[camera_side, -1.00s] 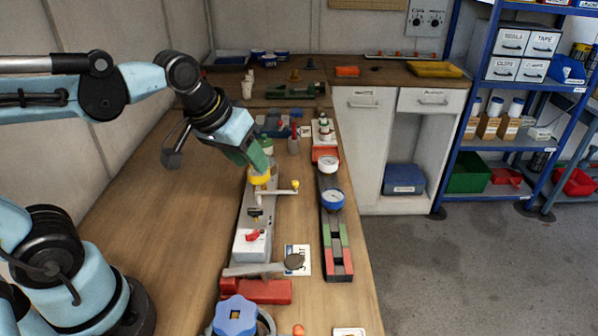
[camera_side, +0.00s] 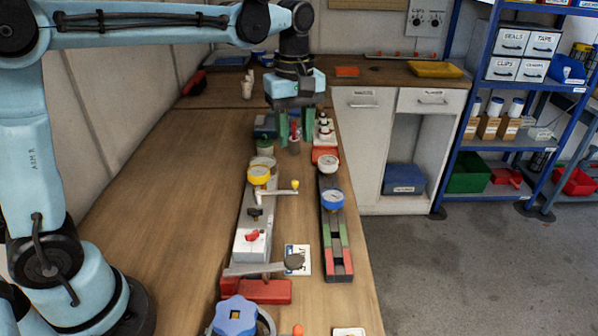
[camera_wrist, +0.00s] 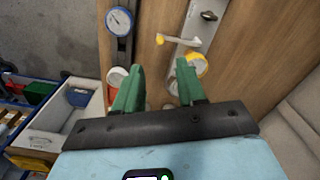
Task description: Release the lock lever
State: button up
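I cannot tell for certain which lever is the lock lever. A pale crank lever with a yellow knob (camera_side: 295,184) sits beside the yellow gauge (camera_side: 259,175); its knob also shows in the wrist view (camera_wrist: 160,39). A long grey lever (camera_side: 254,269) with a dark round end (camera_side: 293,261) lies across the near end of the same grey rail, above a red block (camera_side: 265,291). My gripper (camera_side: 296,128) points down beyond both levers, over the far part of the bench. In the wrist view its green fingers (camera_wrist: 161,75) are apart with nothing held between them.
A blue gauge (camera_side: 332,199) and a white-faced gauge (camera_side: 328,164) stand on the dark right rail. The bench's left side is clear.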

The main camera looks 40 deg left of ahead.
aim_at(295, 181)
notch_tip(295, 181, down, 11)
jog(key=shift+r, duration=0.1)
dwell(0.4)
grip_shut()
